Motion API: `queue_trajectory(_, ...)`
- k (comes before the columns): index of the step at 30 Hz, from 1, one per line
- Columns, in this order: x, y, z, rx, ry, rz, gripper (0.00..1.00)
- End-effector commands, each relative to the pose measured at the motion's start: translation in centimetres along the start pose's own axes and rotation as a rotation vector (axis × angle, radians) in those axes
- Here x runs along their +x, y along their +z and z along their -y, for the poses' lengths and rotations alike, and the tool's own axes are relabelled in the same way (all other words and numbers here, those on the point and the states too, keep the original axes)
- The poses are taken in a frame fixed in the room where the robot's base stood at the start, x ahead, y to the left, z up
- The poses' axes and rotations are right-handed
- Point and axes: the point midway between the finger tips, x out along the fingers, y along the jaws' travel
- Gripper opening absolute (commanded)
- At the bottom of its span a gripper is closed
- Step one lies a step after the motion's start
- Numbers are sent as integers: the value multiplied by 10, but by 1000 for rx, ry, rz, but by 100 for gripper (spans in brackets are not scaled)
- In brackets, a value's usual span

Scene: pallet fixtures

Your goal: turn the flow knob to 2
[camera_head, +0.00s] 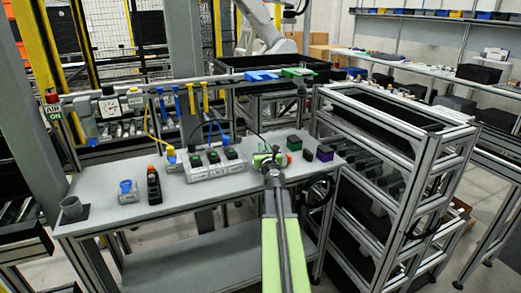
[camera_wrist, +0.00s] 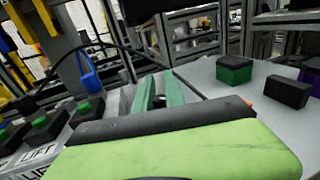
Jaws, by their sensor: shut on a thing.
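My gripper (camera_head: 268,160) is at the right part of the grey bench, past the end of my green arm link. In the wrist view its two teal fingers (camera_wrist: 159,94) point down at the bench, with a small dark piece between them that I take to be the flow knob (camera_wrist: 159,102). The fingers are shut on it. Most of the knob is hidden by the fingers and my green link, so its pointer and its numbers cannot be read. A small orange-red tip (camera_head: 276,149) shows just beside the gripper.
A grey panel (camera_head: 213,171) with several green-topped black switches stands left of my gripper, with LIFT labels in the wrist view. A green-and-black block (camera_wrist: 234,69) and a purple-and-black block (camera_head: 325,153) sit to the right. A black-shelved rack (camera_head: 395,150) stands beyond the bench's right end.

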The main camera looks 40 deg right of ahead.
Motion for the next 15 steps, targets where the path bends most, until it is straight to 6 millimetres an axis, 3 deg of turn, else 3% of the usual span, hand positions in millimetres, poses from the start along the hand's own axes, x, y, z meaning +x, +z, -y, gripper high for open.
queue_trajectory(15,1,1,0,0,-130,0,0)
